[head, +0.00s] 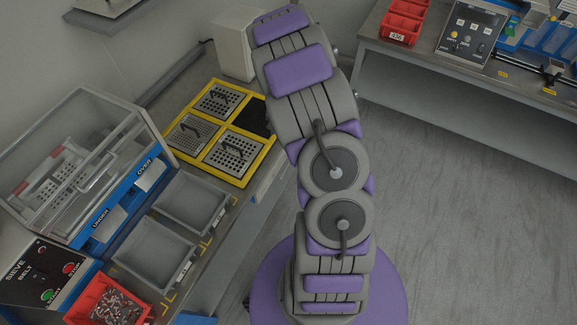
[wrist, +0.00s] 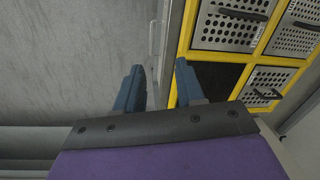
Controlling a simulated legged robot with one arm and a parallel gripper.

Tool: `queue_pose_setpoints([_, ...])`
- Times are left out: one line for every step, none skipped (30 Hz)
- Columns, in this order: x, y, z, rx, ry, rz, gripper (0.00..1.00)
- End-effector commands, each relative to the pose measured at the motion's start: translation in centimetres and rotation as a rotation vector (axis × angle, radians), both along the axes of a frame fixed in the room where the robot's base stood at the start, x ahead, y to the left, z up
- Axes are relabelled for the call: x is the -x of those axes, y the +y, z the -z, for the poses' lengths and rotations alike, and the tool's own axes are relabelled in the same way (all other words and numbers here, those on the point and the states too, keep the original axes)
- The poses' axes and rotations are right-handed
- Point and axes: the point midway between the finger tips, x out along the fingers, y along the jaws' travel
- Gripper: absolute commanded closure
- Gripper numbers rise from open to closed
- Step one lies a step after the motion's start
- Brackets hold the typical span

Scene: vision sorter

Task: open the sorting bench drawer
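The sorting bench (head: 222,222) runs along the left of the head view. A pale front panel (head: 268,190) shows under its edge beside my arm; I take it to be the drawer front, and my arm hides part of that side. In the wrist view a light grey bar-like strip (wrist: 153,38), possibly the drawer handle, runs along the bench edge just beyond my fingertips. My gripper (wrist: 158,75) is open and empty, one finger on the floor side and one on the bench side of this edge. Contact cannot be told. The head view does not show my fingers.
A yellow frame (head: 243,180) with perforated plates and one black slot sits on the bench, close to my right finger. Grey bins (head: 150,253), a red bin (head: 82,292) of metal parts and a clear-covered machine (head: 85,160) stand nearby. The floor (head: 450,200) is clear.

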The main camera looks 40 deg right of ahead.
Motion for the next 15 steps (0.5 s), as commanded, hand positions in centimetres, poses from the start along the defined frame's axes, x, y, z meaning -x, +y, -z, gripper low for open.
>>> queue_pose_setpoints([0.0,-1.4,2.6,-0.010,0.000,0.035,0.62])
queue_pose_setpoints([-0.1,-2.1,3.7,-0.009,-0.007,0.055,0.62])
queue_pose_setpoints([-0.3,-3.0,5.3,-0.011,-0.014,0.079,0.62])
queue_pose_setpoints([-0.4,-3.6,6.5,-0.014,-0.019,0.098,0.62])
queue_pose_setpoints([-0.5,-4.2,7.6,-0.017,-0.025,0.117,0.62])
queue_pose_setpoints([-0.5,-4.9,9.1,-0.021,-0.031,0.142,0.62])
queue_pose_setpoints([-0.4,-5.4,10.2,-0.023,-0.036,0.158,0.62])
queue_pose_setpoints([-0.4,-5.8,11.2,-0.024,-0.042,0.176,0.62])
queue_pose_setpoints([-0.4,-6.2,12.4,-0.027,-0.048,0.194,0.62])
queue_pose_setpoints([-0.4,-6.5,13.2,-0.030,-0.052,0.209,0.62])
queue_pose_setpoints([-0.4,-6.7,13.9,-0.031,-0.056,0.221,0.62])
queue_pose_setpoints([-0.5,-7.0,14.6,-0.033,-0.063,0.235,0.62])
queue_pose_setpoints([-0.5,-7.2,15.2,-0.034,-0.067,0.244,0.62])
queue_pose_setpoints([-0.4,-7.3,15.7,-0.035,-0.069,0.252,0.62])
queue_pose_setpoints([-0.4,-7.4,16.2,-0.037,-0.072,0.261,0.62])
